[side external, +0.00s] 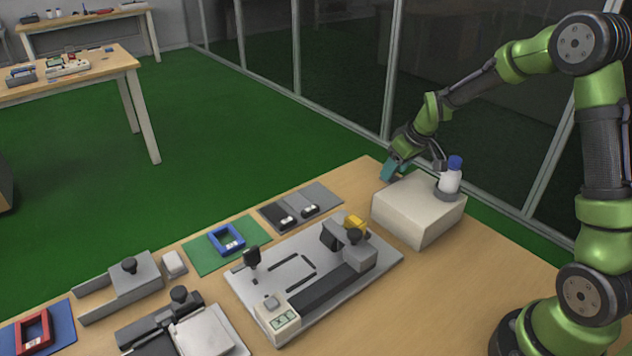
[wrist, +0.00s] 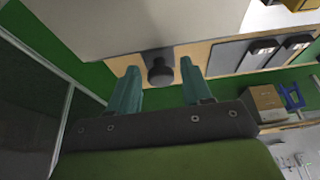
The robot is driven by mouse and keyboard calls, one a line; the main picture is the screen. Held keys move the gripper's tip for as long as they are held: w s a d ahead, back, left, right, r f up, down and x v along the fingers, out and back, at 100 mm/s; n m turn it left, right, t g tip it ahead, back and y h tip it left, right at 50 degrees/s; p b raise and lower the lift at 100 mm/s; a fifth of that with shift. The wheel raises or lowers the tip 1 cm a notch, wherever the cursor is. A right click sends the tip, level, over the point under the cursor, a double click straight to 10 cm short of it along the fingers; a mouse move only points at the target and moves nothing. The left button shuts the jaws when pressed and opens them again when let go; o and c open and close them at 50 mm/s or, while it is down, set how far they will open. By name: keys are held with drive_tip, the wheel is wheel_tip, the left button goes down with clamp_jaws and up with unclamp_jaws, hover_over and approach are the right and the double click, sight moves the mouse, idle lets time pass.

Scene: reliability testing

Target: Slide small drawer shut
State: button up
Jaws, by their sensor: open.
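How far the drawer stands out is unclear. My gripper (side external: 394,168) is at the box's far left corner. In the wrist view its teal fingers (wrist: 158,68) are apart, one on each side of the knob, with gaps visible. The knob is hidden in the side view.
A white bottle with a blue cap (side external: 451,175) stands on the box. Left of the box are a grey mat (side external: 325,196) with black parts, a blue frame (side external: 226,240) and a large grey fixture (side external: 370,268). A glass wall (side external: 345,70) runs behind the table.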

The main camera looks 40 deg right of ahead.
drive_tip(key=shift+r, duration=2.5)
